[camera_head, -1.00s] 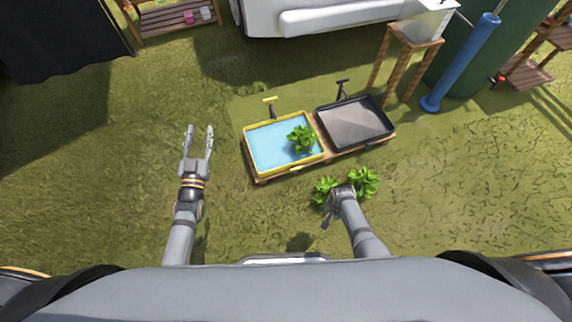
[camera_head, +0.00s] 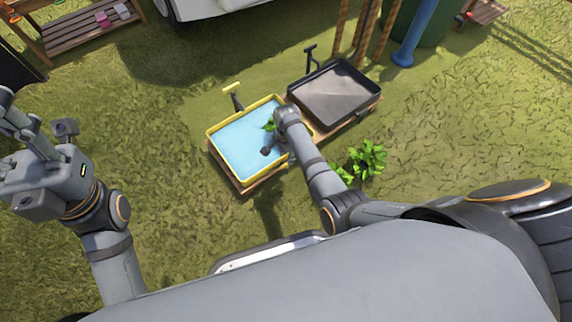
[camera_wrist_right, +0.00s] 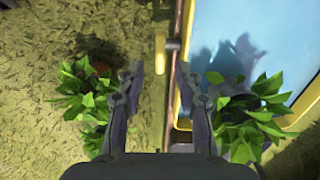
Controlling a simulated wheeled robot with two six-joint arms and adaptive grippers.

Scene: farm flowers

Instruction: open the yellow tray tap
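The yellow tray (camera_head: 244,114) holds blue water and stands on a low wooden stand. A yellow-topped tap (camera_head: 233,88) rises behind its far edge. My right gripper (camera_head: 276,139) hangs over the tray's near right part and hides part of it. In the right wrist view, its fingers (camera_wrist_right: 158,75) are apart and empty. A small yellow handle (camera_wrist_right: 160,55) shows between and just ahead of the fingertips, beside the tray's outer edge; no contact is visible. My left gripper (camera_head: 36,122) is raised at the left edge, fingers spread and empty.
A dark tray (camera_head: 335,92) with a black tap (camera_head: 311,55) adjoins on the right. A leafy plant (camera_head: 368,160) sits on the grass near my right arm. In the wrist view, leaves (camera_wrist_right: 245,118) crowd the right finger and more leaves (camera_wrist_right: 82,98) lie left.

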